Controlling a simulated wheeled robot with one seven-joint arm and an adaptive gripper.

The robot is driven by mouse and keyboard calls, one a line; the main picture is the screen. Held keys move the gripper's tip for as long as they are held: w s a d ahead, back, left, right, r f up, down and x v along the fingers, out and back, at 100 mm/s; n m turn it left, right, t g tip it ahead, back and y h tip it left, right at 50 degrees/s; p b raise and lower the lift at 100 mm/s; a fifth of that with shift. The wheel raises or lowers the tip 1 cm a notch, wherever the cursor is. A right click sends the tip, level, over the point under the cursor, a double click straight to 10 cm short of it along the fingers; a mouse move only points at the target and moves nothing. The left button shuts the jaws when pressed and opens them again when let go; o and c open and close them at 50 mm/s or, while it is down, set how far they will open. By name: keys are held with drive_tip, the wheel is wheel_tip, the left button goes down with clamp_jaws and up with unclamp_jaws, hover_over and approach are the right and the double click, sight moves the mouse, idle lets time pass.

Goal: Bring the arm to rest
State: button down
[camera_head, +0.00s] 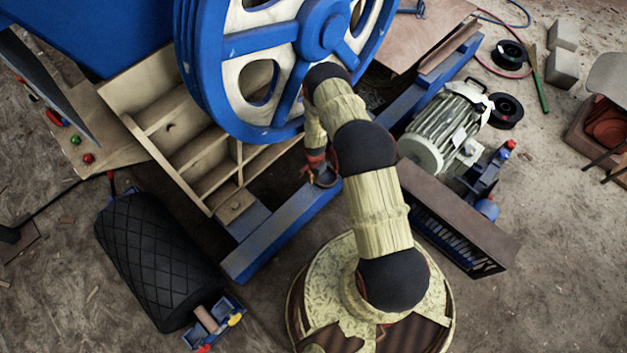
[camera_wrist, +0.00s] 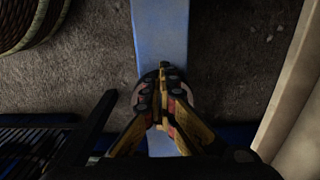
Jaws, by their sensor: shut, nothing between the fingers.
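My arm rises from my round base at the bottom of the head view and bends over toward the blue-rimmed wheel. My gripper (camera_head: 322,177) hangs low beside the blue beam (camera_head: 285,228) of the crusher frame. In the wrist view my gripper (camera_wrist: 163,72) has its yellow and black fingers together with nothing between them. The blue beam (camera_wrist: 160,25) lies beneath the fingers there. I cannot tell whether the fingertips touch it.
A large blue and cream wheel (camera_head: 322,35) stands close behind my arm. A wooden compartment box (camera_head: 165,120) is to its left. A black roller (camera_head: 150,260) lies at the lower left. A motor (camera_head: 445,128) and a dark grate (camera_head: 455,235) are at the right. Bare floor lies at the lower right.

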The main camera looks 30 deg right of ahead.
drive_tip(key=shift+r, duration=0.2)
drive_tip(key=s+a+r+n+g, duration=0.3)
drive_tip(key=s+r+n, duration=0.15)
drive_tip(key=s, duration=0.55)
wheel_tip(320, 180, up, 37)
drive_tip(key=s+a+n+p, duration=0.2)
drive_tip(key=a+n, duration=0.1)
drive_tip(key=n, duration=0.4)
drive_tip(key=s+a+r+n+t+p, duration=0.1)
drive_tip(key=s+a+r+t, duration=0.1)
drive_tip(key=r, duration=1)
drive_tip(key=s+a+r+n+t+p, duration=0.1)
drive_tip(key=s+r, duration=0.5)
drive_tip(key=r, duration=0.6)
drive_tip(key=s+a+r+n+t+p, duration=0.1)
drive_tip(key=s+a+r+t+p, duration=0.1)
drive_tip(key=r, duration=1)
drive_tip(key=s+a+t, duration=0.1)
drive_tip(key=s+t, duration=0.1)
drive_tip(key=t, duration=0.1)
drive_tip(key=shift+s+r+t, duration=0.2)
drive_tip(key=shift+s+t, duration=0.05)
drive_tip(key=shift+t, duration=0.05)
